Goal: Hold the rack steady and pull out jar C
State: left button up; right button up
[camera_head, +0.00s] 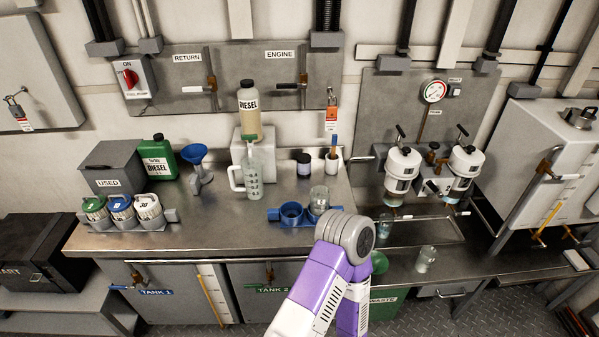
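A grey rack (172,214) with a tab at each end stands on the left part of the steel counter. Three squat jars sit in it side by side: one with a green lid (94,204), one with a blue lid (120,202) and one with a whitish lid (147,200). Their markings are too small to read surely, so I cannot tell which is jar C. All three appear upright and seated. Neither of my grippers is in view. A purple and white arm of mine shows at bottom centre, its grey joint over the counter's front edge, well right of the rack.
Behind the rack stand a grey USED box (113,169) and a green diesel can (158,159). To the right are a blue funnel (195,155), a clear jug (253,174) and a blue holder (290,213). The counter (215,225) between rack and holder is clear.

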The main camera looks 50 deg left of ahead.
aim_at(320, 196)
jog(key=u, duration=1.75)
